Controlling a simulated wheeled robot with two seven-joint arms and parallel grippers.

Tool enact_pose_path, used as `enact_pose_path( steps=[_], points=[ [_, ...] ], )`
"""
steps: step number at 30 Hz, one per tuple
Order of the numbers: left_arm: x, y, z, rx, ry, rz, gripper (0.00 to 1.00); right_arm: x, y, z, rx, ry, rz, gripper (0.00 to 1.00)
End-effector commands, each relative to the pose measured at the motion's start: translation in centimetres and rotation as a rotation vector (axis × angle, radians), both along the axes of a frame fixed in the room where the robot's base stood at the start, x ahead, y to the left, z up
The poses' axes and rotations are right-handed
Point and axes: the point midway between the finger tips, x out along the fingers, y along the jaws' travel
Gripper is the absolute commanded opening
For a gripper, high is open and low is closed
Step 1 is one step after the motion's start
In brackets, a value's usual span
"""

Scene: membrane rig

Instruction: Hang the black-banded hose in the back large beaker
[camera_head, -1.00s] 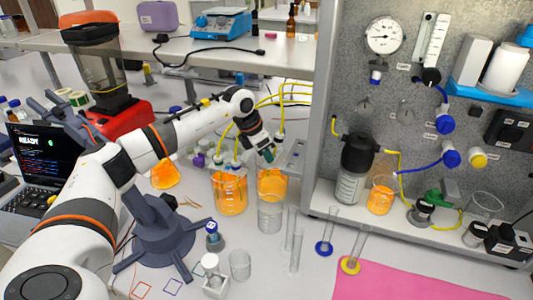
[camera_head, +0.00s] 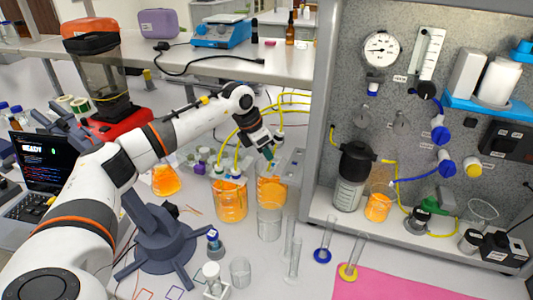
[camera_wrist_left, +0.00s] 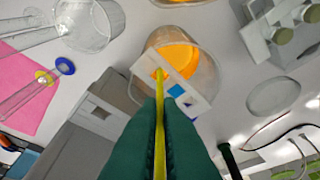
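My left gripper (camera_head: 268,153) is above the back large beaker (camera_head: 272,187), which holds orange liquid. In the left wrist view, its green fingers (camera_wrist_left: 160,105) are closed around a yellow hose (camera_wrist_left: 159,85). The hose runs towards a white plate (camera_wrist_left: 183,91) with coloured marks across the mouth of a beaker with orange liquid (camera_wrist_left: 172,55). I cannot tell whether its end is inside the beaker. No black band can be made out on the hose. Another large beaker (camera_head: 230,203) with orange liquid stands to the left, with yellow hoses at its top. My right gripper is not in view.
An empty clear beaker (camera_head: 269,222) stands in front of the back beaker. Tall glass cylinders (camera_head: 294,258) stand to its right. The grey rig panel (camera_head: 400,90) rises at the right, and a pink mat (camera_head: 420,283) lies in front. A shelf (camera_head: 200,55) spans the back.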

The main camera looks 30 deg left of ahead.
Motion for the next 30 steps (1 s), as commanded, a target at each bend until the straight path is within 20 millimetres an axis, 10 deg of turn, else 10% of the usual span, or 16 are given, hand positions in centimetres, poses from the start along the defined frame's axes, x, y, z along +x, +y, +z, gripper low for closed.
enact_pose_path(
  steps=[30],
  points=[
    [0.0, 0.0, 6.4, -0.001, -0.001, 0.0, 0.0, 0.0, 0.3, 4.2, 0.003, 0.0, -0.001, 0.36]
  ],
)
